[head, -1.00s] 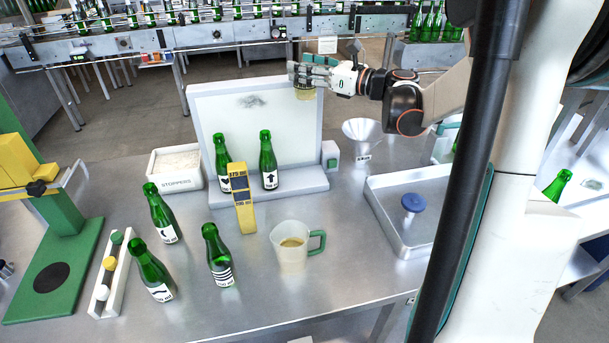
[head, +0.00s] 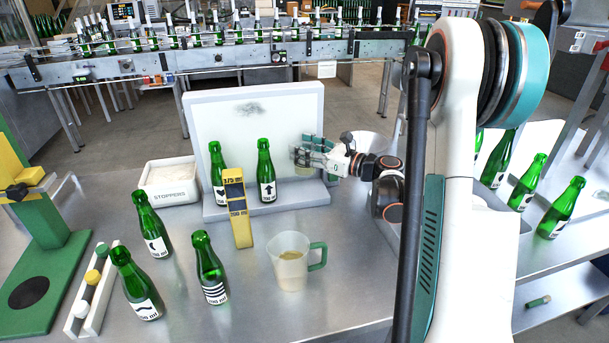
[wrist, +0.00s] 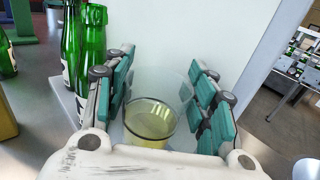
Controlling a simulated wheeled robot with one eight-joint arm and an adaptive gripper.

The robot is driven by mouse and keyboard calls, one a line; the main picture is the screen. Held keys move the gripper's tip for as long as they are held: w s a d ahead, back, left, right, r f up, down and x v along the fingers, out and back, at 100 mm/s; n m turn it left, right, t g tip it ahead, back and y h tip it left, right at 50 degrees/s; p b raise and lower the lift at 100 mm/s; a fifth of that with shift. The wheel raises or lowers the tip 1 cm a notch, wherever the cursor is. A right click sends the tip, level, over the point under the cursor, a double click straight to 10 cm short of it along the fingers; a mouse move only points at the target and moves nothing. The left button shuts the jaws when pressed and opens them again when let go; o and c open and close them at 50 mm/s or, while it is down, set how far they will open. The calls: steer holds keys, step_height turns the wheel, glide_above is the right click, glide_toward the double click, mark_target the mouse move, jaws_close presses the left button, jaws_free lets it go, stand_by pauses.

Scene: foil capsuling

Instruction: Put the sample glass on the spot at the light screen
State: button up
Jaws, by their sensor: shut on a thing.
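The sample glass (wrist: 150,122) is clear, with pale yellow liquid in its bottom. It stands between the teal finger pads of my gripper (wrist: 158,95) in the wrist view. In the head view my gripper (head: 306,153) is shut on it, low in front of the right part of the light screen (head: 275,112). The glass (head: 303,169) is mostly covered by my fingers there. It is upright or nearly so, just over the screen's grey ledge (head: 290,196); I cannot tell whether it touches. The spot itself is not visible.
Two green bottles (head: 265,172) stand on the ledge left of my gripper. A yellow gauge (head: 238,210) and a jug (head: 289,268) with a green handle stand in front. A stoppers bin (head: 170,182) is left of the screen. A funnel (head: 371,143) is partly hidden behind my arm.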

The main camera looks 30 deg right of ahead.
mark_target(313, 170)
steer(key=shift+f+b, duration=1.05)
steer(key=shift+f, duration=2.3)
steer(key=shift+f, duration=0.2)
steer(key=o, duration=1.3)
steer(key=shift+c, duration=0.2)
steer(key=shift+r, duration=0.1)
steer(key=shift+r, duration=0.15)
steer(key=p+v, duration=0.2)
steer(key=v, duration=1)
